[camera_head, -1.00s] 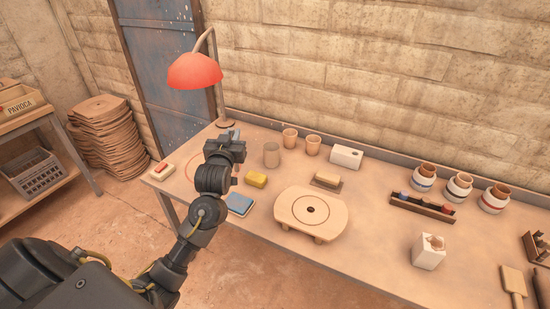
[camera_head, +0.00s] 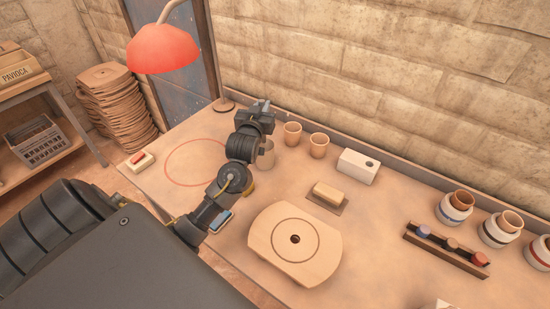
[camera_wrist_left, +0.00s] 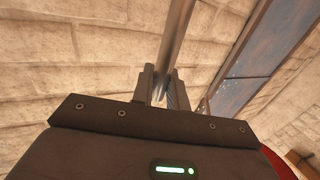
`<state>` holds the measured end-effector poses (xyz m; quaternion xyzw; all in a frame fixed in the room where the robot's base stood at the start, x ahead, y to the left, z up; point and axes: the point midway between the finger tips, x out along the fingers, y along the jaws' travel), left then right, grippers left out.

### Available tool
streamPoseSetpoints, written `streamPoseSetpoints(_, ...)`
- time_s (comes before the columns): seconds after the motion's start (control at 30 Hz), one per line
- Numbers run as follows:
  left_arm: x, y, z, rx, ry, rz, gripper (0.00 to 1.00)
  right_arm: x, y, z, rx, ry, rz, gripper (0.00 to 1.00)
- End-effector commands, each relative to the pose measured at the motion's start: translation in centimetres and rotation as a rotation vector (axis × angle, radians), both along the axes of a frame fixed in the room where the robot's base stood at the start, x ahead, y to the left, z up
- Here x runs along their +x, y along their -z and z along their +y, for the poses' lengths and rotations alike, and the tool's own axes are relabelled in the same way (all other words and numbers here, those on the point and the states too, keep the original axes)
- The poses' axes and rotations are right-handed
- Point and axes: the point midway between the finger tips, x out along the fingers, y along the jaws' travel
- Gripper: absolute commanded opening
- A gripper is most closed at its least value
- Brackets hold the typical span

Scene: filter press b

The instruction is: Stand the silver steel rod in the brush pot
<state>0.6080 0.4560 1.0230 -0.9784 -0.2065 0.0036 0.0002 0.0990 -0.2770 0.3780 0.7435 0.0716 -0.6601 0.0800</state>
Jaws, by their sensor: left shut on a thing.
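The silver steel rod (camera_wrist_left: 177,38) is gripped between the fingers of my left gripper (camera_wrist_left: 162,88) in the left wrist view and runs up out of the picture. In the head view my left gripper (camera_head: 262,110) is above the back of the bench; the rod is hard to make out there. A grey-brown pot (camera_head: 267,155) stands just behind my left wrist, partly hidden by it. Two terracotta cups (camera_head: 292,134) (camera_head: 318,145) stand to its right. I cannot tell for sure which is the brush pot. My right gripper is not in view.
A red lamp (camera_head: 163,50) stands at the back left. The marked red circle (camera_head: 168,170) is clear.

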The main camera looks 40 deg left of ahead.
Motion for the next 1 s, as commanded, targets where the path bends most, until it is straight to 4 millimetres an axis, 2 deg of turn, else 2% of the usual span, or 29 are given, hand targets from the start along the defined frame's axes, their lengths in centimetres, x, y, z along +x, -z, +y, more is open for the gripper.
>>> streamPoseSetpoints(0.07,0.0,1.1,0.0,0.001,0.000,-0.001,0.00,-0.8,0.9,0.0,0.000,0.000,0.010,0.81)
streamPoseSetpoints(0.2,0.0,1.2,0.0,0.001,0.001,-0.002,0.00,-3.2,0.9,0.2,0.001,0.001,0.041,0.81)
streamPoseSetpoints(0.3,0.0,1.7,0.0,0.001,0.000,0.002,0.00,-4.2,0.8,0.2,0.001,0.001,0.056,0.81)
streamPoseSetpoints(0.6,-0.1,6.6,0.1,0.001,-0.002,0.002,0.00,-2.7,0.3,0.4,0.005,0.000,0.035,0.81)
streamPoseSetpoints(0.87,-0.1,7.8,0.1,0.001,-0.002,0.000,0.00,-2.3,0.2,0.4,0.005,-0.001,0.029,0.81)
streamPoseSetpoints(1.0,-0.1,9.8,0.1,0.001,-0.003,0.002,0.00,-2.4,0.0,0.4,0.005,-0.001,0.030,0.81)
